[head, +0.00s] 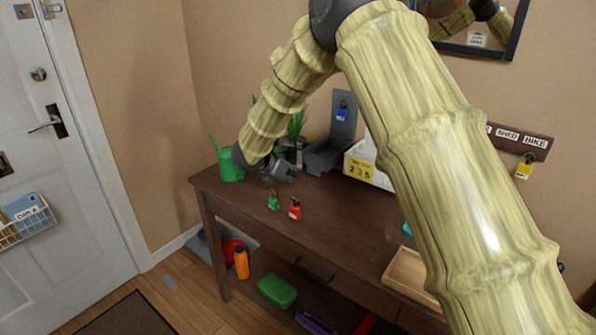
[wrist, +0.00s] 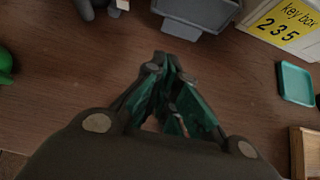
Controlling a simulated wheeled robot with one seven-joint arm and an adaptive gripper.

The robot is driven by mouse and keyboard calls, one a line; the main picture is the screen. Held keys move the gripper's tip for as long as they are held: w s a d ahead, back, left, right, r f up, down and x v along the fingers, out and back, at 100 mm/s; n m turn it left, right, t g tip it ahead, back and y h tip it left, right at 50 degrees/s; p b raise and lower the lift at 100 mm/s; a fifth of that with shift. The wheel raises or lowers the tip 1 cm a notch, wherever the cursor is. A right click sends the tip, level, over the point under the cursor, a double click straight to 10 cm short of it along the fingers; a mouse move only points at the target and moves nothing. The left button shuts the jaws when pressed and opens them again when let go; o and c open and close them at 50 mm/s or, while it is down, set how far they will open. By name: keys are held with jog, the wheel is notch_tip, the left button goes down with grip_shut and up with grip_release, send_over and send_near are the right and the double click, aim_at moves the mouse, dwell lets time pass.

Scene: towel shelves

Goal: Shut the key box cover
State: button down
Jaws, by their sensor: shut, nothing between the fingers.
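A grey box (head: 322,158) stands at the back of the brown table with its cover (head: 343,115) raised upright. A blue tag or padlock (head: 342,114) shows against the cover. The box's near part also shows at the top of the wrist view (wrist: 197,12).
A green watering can (head: 231,165) and a plant (head: 297,125) stand at the back left. Small green (head: 273,201) and red (head: 294,209) key-like items lie in front of my gripper. A wooden tray (head: 408,277) is at the right. The table's front middle is clear.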

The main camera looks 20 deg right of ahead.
jog(key=p+x, duration=0.1)
jog(key=x, duration=0.7)
jog(key=shift+d+r+p, duration=0.15)
jog(key=shift+d+p, duration=0.05)
jog(key=shift+p, duration=0.1)
jog(key=shift+d, duration=0.35)
jog(key=shift+w+d+f, duration=0.15)
jog(key=shift+w+f, duration=0.1)
jog(key=shift+f, duration=0.15)
jog(key=shift+s+r, duration=0.1)
